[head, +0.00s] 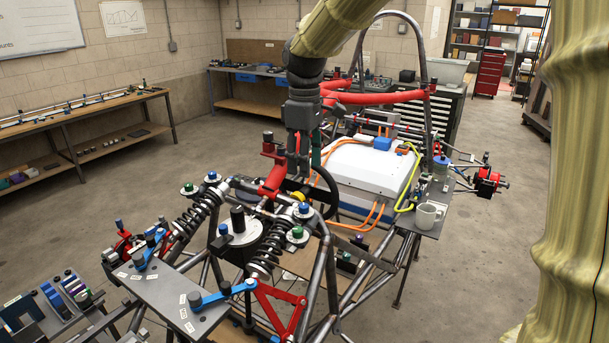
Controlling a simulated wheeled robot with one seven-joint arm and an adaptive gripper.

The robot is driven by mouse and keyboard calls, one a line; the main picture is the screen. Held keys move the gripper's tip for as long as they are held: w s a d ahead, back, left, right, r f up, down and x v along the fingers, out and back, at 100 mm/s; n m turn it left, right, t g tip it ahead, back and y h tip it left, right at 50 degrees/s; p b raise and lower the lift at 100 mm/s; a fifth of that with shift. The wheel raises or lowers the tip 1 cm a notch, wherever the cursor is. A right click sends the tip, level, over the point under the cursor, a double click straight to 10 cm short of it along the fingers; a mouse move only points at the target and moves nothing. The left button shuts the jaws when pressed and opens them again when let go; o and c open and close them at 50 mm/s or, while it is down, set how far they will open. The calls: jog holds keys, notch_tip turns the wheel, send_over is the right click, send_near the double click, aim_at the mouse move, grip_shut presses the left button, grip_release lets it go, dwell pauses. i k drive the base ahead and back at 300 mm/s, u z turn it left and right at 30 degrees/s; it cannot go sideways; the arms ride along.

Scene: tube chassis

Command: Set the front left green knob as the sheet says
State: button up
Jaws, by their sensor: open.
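A green knob (188,187) on a pale disc tops the left coil-over damper (196,214) of the tube chassis. A second green knob (297,232) on a pale disc tops the right damper (266,252). I cannot tell which one the task calls front left. Pointer marks are too small to read. A paper sheet (122,17) with a line drawing hangs on the back wall; it is unreadable from here. My gripper (304,150) hangs pointing down above the chassis, behind both dampers and apart from the knobs. Its jaws look empty and open.
Blue knobs (211,177) (304,208) stand close to the green ones. Red and grey tubes (372,97), a white battery box (362,166) with orange cables and a grey mug (428,216) crowd the chassis. A whiteboard (40,25) hangs at left.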

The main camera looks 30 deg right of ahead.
aim_at(298, 231)
jog(key=k, duration=1)
